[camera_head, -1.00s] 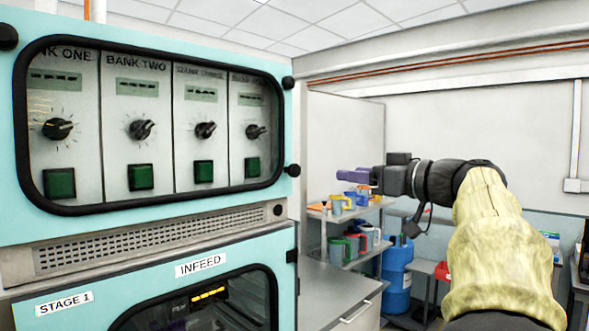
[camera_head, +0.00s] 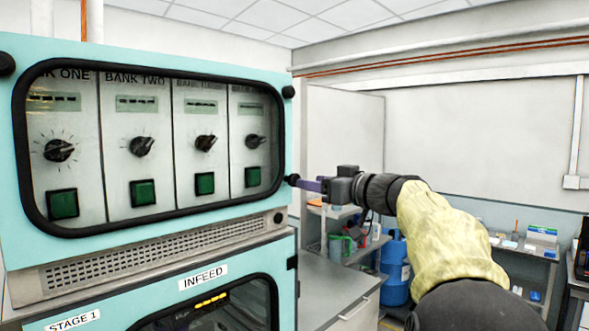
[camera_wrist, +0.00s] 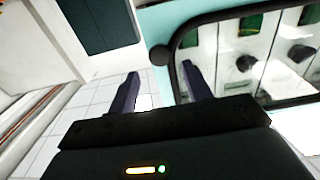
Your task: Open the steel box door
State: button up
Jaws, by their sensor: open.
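A teal steel box (camera_head: 150,55) fills the left of the head view. Its upper front has a black-framed window (camera_head: 283,140) showing a panel of several dials and green buttons. A black knob (camera_head: 293,180) sticks out at the door's lower right edge; it also shows in the wrist view (camera_wrist: 160,55). My gripper (camera_head: 308,185) is just right of this knob, with its purple fingers pointing left at it. In the wrist view my gripper (camera_wrist: 161,82) is open and empty, with the knob ahead between the finger lines. Contact with the knob cannot be told. The door looks shut.
A second black knob (camera_head: 288,92) sits at the upper right edge. Below are a vent grille (camera_head: 150,250) and a lower unit with an INFEED label (camera_head: 203,277). A grey counter (camera_head: 335,285), shelves and a blue drum (camera_head: 396,270) stand to the right.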

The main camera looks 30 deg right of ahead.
aim_at(297, 178)
jog(key=p+x, duration=0.3)
jog(key=x, duration=0.3)
jog(key=shift+w+r, duration=0.15)
jog(key=shift+w, duration=0.05)
jog(key=shift+w+a+p, duration=0.15)
jog(key=shift+w+p, duration=0.15)
jog(key=shift+w, duration=0.05)
jog(key=shift+f, duration=0.2)
grip_shut()
